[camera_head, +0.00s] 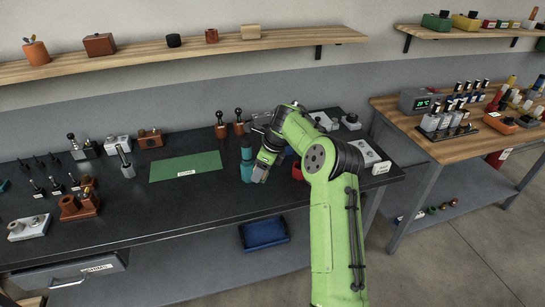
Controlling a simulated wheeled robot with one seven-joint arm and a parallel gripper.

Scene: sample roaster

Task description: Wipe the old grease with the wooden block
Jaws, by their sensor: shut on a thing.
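My gripper (259,175) points down over the dark bench, at the right side of a teal container (246,160). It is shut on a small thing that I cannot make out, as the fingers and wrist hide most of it. I cannot tell whether it touches the bench or the teal container. A pale wooden block (250,32) sits on the upper wall shelf. I cannot tell whether it is the task's block. No old grease can be made out; my arm covers part of the bench.
A green labelled mat (200,164) lies on the dark bench (140,213). Dark-handled tools in brown holders stand behind it. A red thing (297,171) stands close right of my gripper. Left are several small tools and brown holders. A blue tray (264,234) is below the bench.

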